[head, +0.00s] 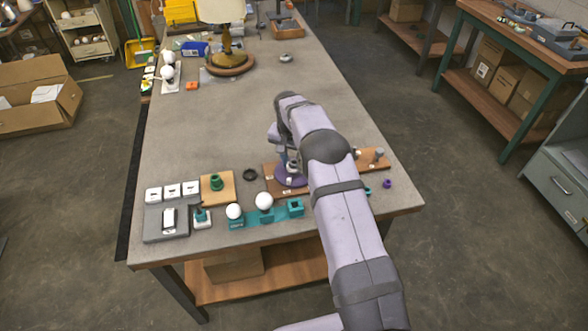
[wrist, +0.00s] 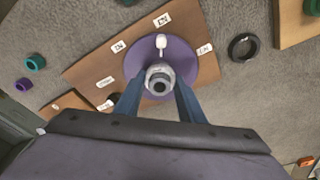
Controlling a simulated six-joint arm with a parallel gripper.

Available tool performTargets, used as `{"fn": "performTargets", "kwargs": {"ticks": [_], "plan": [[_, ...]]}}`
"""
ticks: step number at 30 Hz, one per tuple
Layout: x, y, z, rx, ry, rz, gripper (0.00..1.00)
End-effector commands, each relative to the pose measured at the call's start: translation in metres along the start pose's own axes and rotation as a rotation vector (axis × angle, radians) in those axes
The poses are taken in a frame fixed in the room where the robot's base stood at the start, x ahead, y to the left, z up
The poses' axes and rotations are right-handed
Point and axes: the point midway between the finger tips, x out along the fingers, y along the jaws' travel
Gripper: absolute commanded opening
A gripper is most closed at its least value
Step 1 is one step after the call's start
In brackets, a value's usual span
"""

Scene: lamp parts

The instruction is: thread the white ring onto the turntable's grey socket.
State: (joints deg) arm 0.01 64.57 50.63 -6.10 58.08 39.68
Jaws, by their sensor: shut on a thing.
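The turntable is a purple disc (wrist: 135,62) on a brown board; it also shows in the head view (head: 289,181), partly behind my arm. My gripper (wrist: 160,88) is over the disc's middle, its two blue fingers on either side of a pale ring (wrist: 150,74). The fingers are shut on this white ring. The grey socket (wrist: 159,86) shows as a grey round shape with a dark centre inside the ring. From this top view I cannot tell whether the ring is around the socket or just above it. A small white upright piece (wrist: 161,42) stands on the disc.
The brown board (wrist: 95,72) carries white labels. A black ring (wrist: 243,47) lies beside it. Teal (wrist: 35,62) and purple (wrist: 24,84) small parts lie on the other side. In the head view, white bulbs (head: 264,201) and a grey tray (head: 152,232) are left of my arm. The table's middle is clear.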

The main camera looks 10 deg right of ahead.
Motion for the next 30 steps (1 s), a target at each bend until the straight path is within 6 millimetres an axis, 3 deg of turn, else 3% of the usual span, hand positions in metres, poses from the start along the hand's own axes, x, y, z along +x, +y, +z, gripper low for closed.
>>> {"fn": "performTargets", "kwargs": {"ticks": [17,21,22,24,30], "plan": [[-0.0026,-0.0026,-0.0032,0.112,0.01,0.009,0.05],[-0.0018,-0.0034,-0.0034,0.214,0.01,0.024,0.05],[-0.0019,-0.0031,-0.0032,0.233,0.009,0.027,0.38],[-0.0023,-0.0026,-0.0029,0.228,0.008,0.027,0.55],[-0.001,-0.0017,-0.0015,0.226,0.004,0.03,0.57]]}}
